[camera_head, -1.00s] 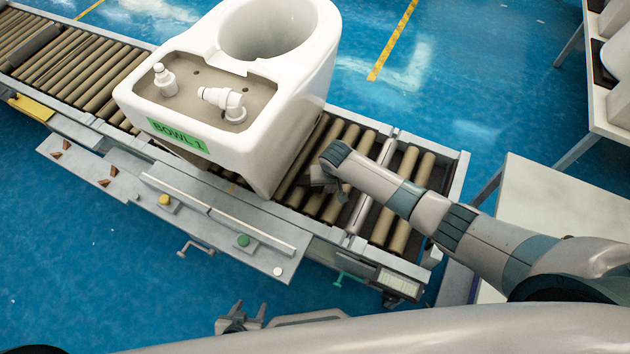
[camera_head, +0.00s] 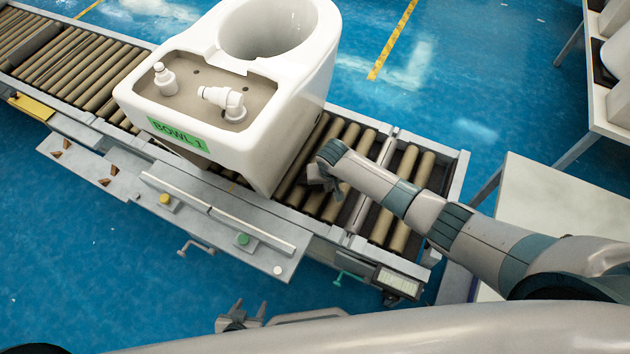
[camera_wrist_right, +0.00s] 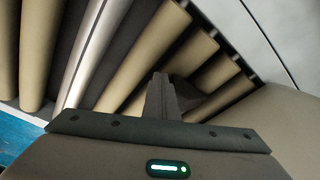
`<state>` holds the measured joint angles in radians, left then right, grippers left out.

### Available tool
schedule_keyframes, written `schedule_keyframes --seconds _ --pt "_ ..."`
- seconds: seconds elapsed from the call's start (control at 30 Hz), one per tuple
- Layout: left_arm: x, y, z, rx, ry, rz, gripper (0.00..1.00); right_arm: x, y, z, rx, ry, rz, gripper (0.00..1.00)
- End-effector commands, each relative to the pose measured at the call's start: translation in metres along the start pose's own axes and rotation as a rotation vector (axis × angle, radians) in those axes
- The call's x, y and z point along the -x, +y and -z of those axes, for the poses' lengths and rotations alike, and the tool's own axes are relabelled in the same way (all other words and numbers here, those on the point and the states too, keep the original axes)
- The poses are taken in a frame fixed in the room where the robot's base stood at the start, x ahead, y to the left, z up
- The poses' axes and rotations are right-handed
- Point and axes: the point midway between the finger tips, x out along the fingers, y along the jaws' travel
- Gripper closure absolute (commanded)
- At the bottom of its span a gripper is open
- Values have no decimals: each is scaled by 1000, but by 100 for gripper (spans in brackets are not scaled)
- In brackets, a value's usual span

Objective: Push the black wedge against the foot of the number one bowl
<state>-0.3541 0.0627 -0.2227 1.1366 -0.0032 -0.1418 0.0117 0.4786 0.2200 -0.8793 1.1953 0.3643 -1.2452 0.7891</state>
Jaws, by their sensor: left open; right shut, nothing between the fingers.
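The white toilet with the green "BOWL 1" label, the number one bowl (camera_head: 255,120), stands upright on the conveyor rollers. Its pale side also shows at the right of the right wrist view (camera_wrist_right: 288,125). My right gripper (camera_head: 316,180) is shut, low over the rollers just right of the bowl's foot. Its closed fingers show in the wrist view (camera_wrist_right: 160,98). A dark shape (camera_wrist_right: 192,98) beside the fingertips, towards the bowl, looks like the black wedge; whether it touches the bowl or the fingers I cannot tell. My left gripper (camera_head: 242,314) is open and empty, off the conveyor's front side.
The roller conveyor (camera_head: 405,165) runs from upper left to lower right. A front panel (camera_head: 200,210) carries yellow and green buttons, and several small brown wedges (camera_head: 104,182) lie on a ledge at its left. A pale table (camera_head: 560,205) stands at the right.

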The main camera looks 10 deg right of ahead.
Motion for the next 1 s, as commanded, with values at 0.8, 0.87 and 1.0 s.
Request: schedule_keyframes --seconds 0.8,0.87,1.0 --pt "0 0 0 0 0 0 47 0 -6 3 1 2 2 100" --pt "2 0 1 0 0 0 47 1 -5 3 1 1 2 100" --pt "5 0 4 0 0 0 47 2 -2 2 0 1 1 100"
